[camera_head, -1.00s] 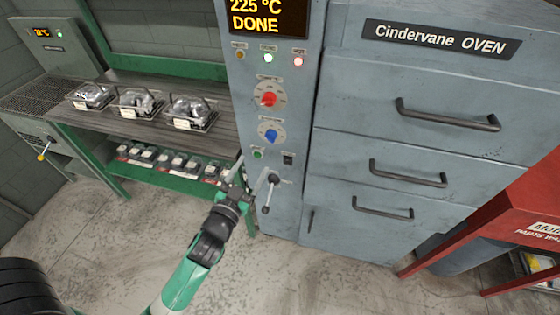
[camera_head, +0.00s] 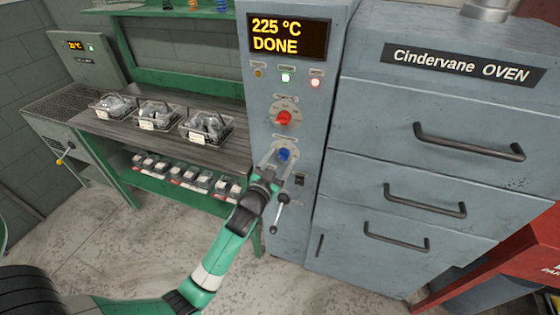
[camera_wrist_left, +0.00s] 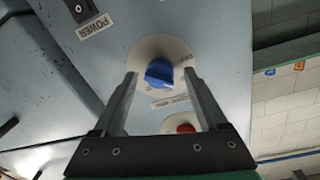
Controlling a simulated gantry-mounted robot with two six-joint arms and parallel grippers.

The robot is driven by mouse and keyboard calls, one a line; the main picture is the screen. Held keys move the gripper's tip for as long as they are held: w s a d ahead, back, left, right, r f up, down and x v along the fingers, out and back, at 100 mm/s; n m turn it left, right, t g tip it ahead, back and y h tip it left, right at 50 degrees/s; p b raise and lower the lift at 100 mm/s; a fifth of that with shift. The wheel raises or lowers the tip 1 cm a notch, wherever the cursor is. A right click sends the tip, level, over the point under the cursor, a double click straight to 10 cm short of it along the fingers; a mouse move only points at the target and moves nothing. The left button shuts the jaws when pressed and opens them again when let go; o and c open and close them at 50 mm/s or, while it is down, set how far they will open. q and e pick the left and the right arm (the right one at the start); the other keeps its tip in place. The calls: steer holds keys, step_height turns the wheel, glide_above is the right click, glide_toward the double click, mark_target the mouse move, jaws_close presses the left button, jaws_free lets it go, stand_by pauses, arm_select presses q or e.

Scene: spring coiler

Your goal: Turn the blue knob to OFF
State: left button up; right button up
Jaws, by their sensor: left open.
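The blue knob (camera_head: 284,154) sits on a pale round dial on the oven's control column, below the red knob (camera_head: 283,118). In the left wrist view the blue knob (camera_wrist_left: 160,73) stands between and just beyond the two fingertips, with lettering on its dial plate. My left gripper (camera_head: 273,160) is open, its fingers pointing at the blue knob, one on each side. I cannot tell whether either finger touches it. The red knob also shows in the left wrist view (camera_wrist_left: 184,128). My right gripper is not in view.
The column display (camera_head: 289,38) reads 225 °C DONE. A lever (camera_head: 282,207) and a black switch (camera_head: 299,180) sit below the knob. Oven drawers with handles (camera_head: 425,200) are at right. A bench with several wire baskets (camera_head: 205,129) is at left.

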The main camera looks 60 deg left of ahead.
arm_select(q)
jaws_close()
stand_by(0.3)
steer(key=shift+n+y+b, duration=0.3)
steer(key=shift+n+b, duration=3.25)
steer(key=shift+n, duration=1.45)
